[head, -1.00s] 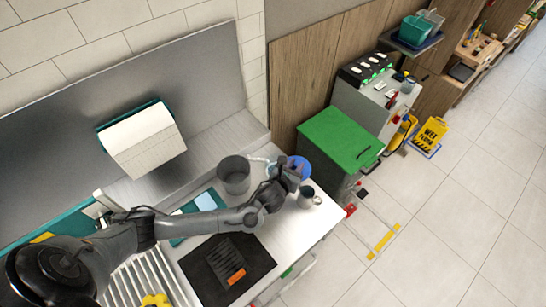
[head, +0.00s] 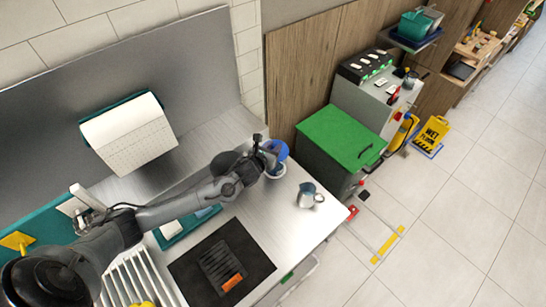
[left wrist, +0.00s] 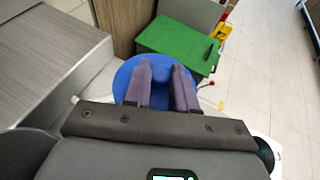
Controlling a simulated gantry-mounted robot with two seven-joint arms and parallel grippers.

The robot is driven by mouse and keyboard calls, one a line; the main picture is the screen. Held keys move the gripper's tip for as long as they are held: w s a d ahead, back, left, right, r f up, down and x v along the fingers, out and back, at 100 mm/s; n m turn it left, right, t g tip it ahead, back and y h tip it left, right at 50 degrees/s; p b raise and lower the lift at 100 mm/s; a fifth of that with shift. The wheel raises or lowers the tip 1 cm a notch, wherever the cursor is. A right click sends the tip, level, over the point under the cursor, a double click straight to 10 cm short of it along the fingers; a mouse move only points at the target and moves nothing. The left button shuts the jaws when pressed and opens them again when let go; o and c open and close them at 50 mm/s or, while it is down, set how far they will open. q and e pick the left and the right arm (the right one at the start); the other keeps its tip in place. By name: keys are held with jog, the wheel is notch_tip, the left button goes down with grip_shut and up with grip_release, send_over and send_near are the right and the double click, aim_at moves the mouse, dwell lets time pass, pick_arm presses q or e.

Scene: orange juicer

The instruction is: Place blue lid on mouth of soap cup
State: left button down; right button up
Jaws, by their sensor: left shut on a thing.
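The blue lid (head: 281,149) is a round disc held tilted near the counter's right end. My left gripper (head: 270,149) is shut on it. In the left wrist view, the lid (left wrist: 124,82) shows around and between the two fingers of my left gripper (left wrist: 161,72). A pale cup (head: 276,172), likely the soap cup, stands on the counter just below the lid. The lid and gripper hide part of its mouth. I cannot tell whether lid and cup touch. My right gripper is not in view.
A metal jug (head: 307,196) stands right of the cup, near the counter edge. A dark mat (head: 258,262) lies in front. A green-topped bin (head: 340,138) stands beyond the counter. Bare counter (head: 267,215) shows between the mat and the cup.

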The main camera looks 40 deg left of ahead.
pick_arm(q)
jog(key=shift+f+b, duration=1.75)
jog(key=shift+f, duration=0.25)
jog(key=shift+r, duration=0.1)
jog(key=shift+f+b, duration=0.3)
jog(key=shift+f, duration=0.25)
jog(key=c, duration=0.9)
grip_release()
jog(key=shift+r, duration=0.1)
